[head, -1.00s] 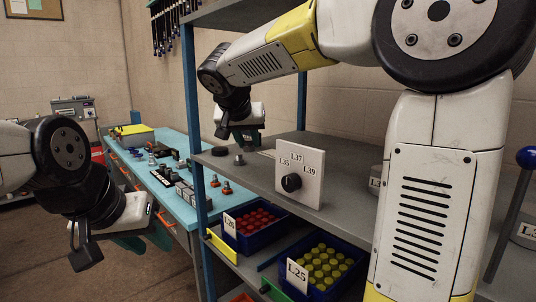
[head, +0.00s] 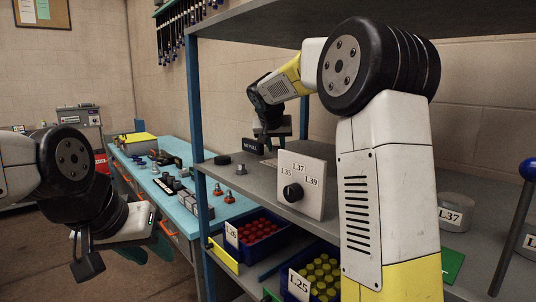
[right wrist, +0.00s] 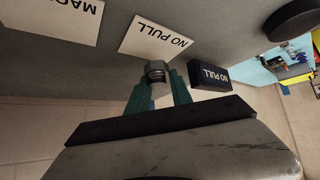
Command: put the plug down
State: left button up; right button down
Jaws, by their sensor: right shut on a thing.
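My right gripper (right wrist: 158,92) is shut on a grey metal plug (right wrist: 155,69), seen between its teal fingers in the right wrist view. In the head view my right gripper (head: 273,143) is low over the back of the grey shelf (head: 262,184), and the plug is hidden there. My left gripper (head: 148,250) hangs empty left of the shelf unit, its teal fingers apart.
A black NO PULL block (right wrist: 209,75) stands beside the right gripper. A dark round disc (head: 222,160) and a small metal fitting (head: 241,169) are on the shelf. A white panel with a black knob (head: 302,182) stands at the front edge. Blue bins (head: 232,243) sit below.

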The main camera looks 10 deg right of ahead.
aim_at(275, 151)
jog(key=shift+s+a+f, duration=0.1)
jog(key=shift+f, duration=1.25)
jog(key=shift+f, duration=0.15)
jog(key=c, duration=1.1)
grip_release()
jog(key=shift+c, duration=0.2)
jog(key=shift+s+r, duration=0.15)
jog(key=shift+r, duration=0.25)
jog(key=v, duration=1.1)
jog(key=shift+s, duration=0.2)
jog(key=shift+a+r, duration=0.1)
jog(key=shift+r, duration=0.05)
